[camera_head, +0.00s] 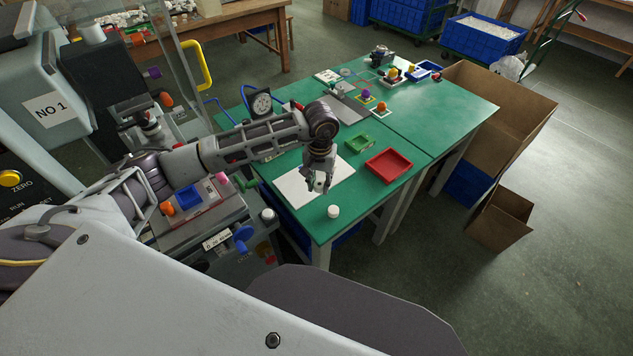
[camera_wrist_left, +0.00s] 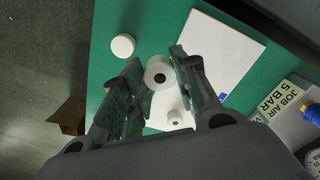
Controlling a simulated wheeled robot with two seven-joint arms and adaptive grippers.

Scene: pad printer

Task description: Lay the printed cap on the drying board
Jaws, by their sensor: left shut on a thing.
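My left gripper (camera_head: 318,187) is above the white drying board (camera_head: 292,190) on the green table. In the left wrist view its fingers (camera_wrist_left: 161,82) are shut on a white round cap (camera_wrist_left: 158,64) with a dark spot on its face. The board (camera_wrist_left: 226,45) lies below it; I cannot tell the exact gap. A second small white cap (camera_wrist_left: 176,118) with a dark mark shows beyond the fingers, over the board; the gripper seems to hide it in the head view. A plain white cap (camera_head: 333,211) stands on the green table off the board, also seen in the wrist view (camera_wrist_left: 123,45). My right gripper is out of view.
A red tray (camera_head: 388,165) and a small green tray (camera_head: 359,144) are right of the board. The pad printer (camera_head: 55,108) is at the left. Green tabletop (camera_head: 345,227) is bare around the plain cap.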

